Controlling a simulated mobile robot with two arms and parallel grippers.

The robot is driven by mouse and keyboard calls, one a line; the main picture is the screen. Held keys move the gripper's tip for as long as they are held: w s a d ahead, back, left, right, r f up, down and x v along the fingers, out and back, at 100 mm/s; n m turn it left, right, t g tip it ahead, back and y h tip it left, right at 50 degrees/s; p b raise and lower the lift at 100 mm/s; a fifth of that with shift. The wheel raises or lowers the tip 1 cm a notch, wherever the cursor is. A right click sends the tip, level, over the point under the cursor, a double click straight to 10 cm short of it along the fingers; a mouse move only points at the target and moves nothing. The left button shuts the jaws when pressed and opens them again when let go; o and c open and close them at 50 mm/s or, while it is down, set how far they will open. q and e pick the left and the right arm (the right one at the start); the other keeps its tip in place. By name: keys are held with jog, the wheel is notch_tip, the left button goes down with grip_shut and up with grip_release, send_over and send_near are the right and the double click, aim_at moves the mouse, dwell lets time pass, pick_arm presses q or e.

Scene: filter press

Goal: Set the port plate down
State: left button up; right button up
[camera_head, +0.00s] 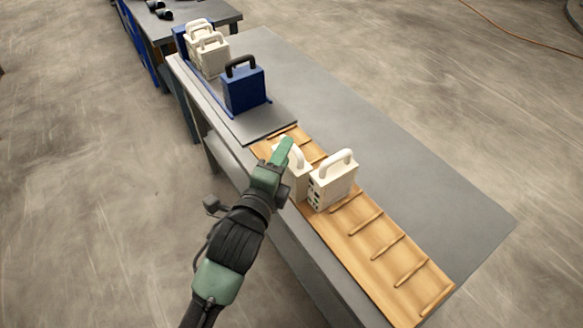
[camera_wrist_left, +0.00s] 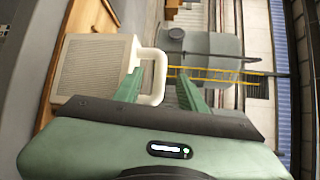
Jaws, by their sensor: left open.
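Two white plates with loop handles stand upright in the slotted wooden rack (camera_head: 385,250). The nearer plate (camera_head: 333,184) has small dark and green marks on its narrow side. The other plate (camera_head: 300,184) is partly hidden behind my left gripper (camera_head: 284,152). I cannot tell from its looks which is the port plate. In the left wrist view, a white plate (camera_wrist_left: 92,68) with a finely textured face stands beside my left gripper (camera_wrist_left: 158,88). Its handle (camera_wrist_left: 158,75) reaches between the open fingers, which do not grip it. My right gripper is not in view.
At the far end of the grey table (camera_head: 420,180), several white plates (camera_head: 208,50) and a blue plate (camera_head: 243,88) with a black handle stand upright in a blue-edged stand. Low wooden slats divide the rack, and its near slots are empty. The table's right side is clear.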

pick_arm(q)
jog(key=shift+x, duration=1.15)
jog(key=shift+s, duration=0.1)
grip_shut()
dwell(0.4)
